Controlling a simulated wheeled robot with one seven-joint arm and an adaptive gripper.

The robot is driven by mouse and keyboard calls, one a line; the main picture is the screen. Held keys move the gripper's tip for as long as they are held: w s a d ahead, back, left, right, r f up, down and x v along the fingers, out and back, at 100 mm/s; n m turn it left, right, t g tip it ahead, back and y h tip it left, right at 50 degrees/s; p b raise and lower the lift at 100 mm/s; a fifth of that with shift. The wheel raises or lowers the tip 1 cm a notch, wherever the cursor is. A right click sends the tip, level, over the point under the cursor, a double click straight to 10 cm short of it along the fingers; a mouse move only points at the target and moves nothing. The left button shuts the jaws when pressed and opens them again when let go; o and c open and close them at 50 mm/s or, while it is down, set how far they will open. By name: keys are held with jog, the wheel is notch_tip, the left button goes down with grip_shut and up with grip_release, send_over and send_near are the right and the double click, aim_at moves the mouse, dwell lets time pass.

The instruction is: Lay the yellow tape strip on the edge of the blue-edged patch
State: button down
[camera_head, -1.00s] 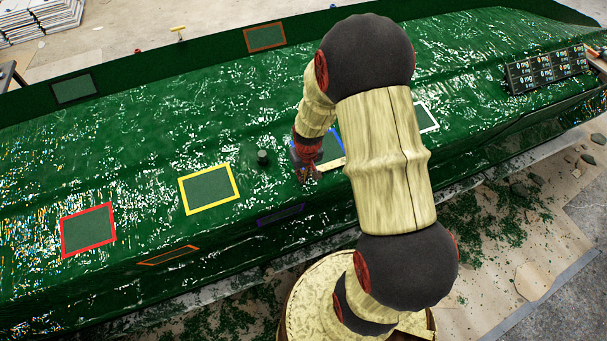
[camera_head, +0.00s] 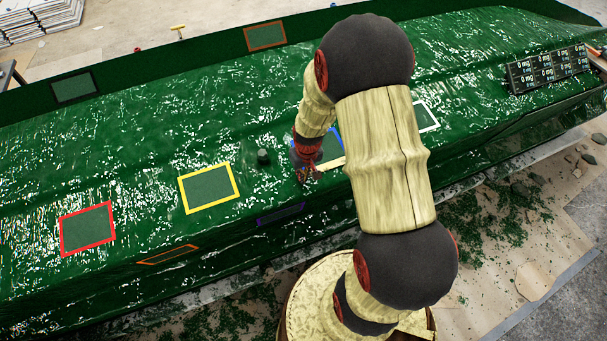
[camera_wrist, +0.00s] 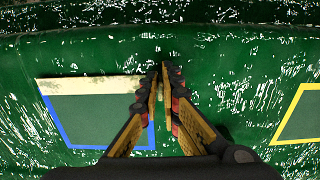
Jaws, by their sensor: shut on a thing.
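The blue-edged patch (camera_wrist: 97,118) is a green rectangle with blue borders, left of my gripper in the wrist view. In the head view the patch (camera_head: 332,146) is partly hidden behind my arm. The pale yellow tape strip (camera_wrist: 92,85) runs along the patch's upper edge in the wrist view and covers the blue border there. The strip (camera_head: 331,164) also shows in the head view. My gripper (camera_wrist: 161,68) is shut on the strip's right end, just beyond the patch's corner. I cannot tell whether the whole strip touches the surface.
A yellow-edged patch (camera_wrist: 301,117) lies to the right in the wrist view. In the head view a small dark knob (camera_head: 263,157) stands on the green hull between the patches. A red-edged patch (camera_head: 87,229) and a dark panel (camera_head: 546,69) are farther off.

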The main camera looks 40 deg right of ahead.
jog(key=c, duration=2)
grip_release()
jog(key=shift+o, duration=0.8)
jog(key=o, duration=0.4)
jog(key=shift+o, duration=0.3)
jog(key=shift+r, duration=0.1)
notch_tip(320, 180, up, 7)
jog(key=s+p, duration=0.1)
jog(key=p, duration=0.4)
jog(key=shift+a, duration=0.15)
